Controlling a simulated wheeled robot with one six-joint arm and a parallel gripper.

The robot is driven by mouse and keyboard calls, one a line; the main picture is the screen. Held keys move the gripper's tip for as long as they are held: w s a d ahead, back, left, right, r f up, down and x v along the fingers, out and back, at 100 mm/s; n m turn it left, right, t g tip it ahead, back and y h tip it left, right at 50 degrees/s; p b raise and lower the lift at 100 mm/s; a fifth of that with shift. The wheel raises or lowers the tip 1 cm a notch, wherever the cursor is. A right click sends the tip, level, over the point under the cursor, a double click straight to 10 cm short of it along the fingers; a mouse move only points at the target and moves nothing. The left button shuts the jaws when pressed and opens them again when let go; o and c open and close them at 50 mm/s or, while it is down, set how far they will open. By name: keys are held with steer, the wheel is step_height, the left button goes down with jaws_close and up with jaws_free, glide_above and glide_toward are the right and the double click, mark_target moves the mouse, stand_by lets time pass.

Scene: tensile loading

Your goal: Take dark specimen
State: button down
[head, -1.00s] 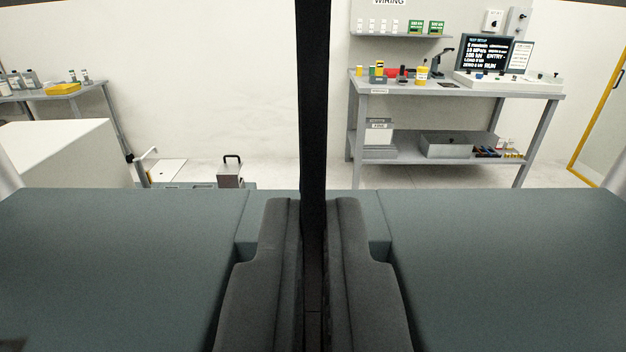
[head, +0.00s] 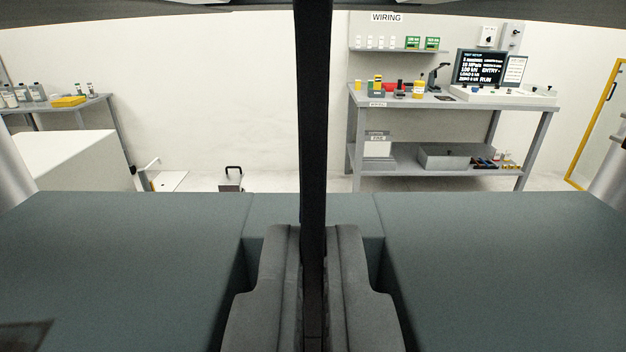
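A long dark upright bar, which looks like the dark specimen (head: 312,120), stands in the middle of the head view. It runs from the top edge down between two dark grey jaws (head: 268,290) of a teal grip block (head: 130,240). The jaws lie close along both its sides; I cannot tell whether they press on it. The bar's ends are not clearly seen. My gripper does not show in this view, so its hold on anything cannot be seen.
Silver columns (head: 14,172) stand at both sides, and a dark curved edge (head: 450,14) crosses overhead. Behind are a grey workbench (head: 450,100) with a screen (head: 480,67), a side table (head: 60,108) at left, a white box (head: 65,160), and a yellow-framed panel (head: 590,130) at right.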

steer(key=s, duration=1.8)
stand_by(1.4)
steer(key=shift+s, duration=0.15)
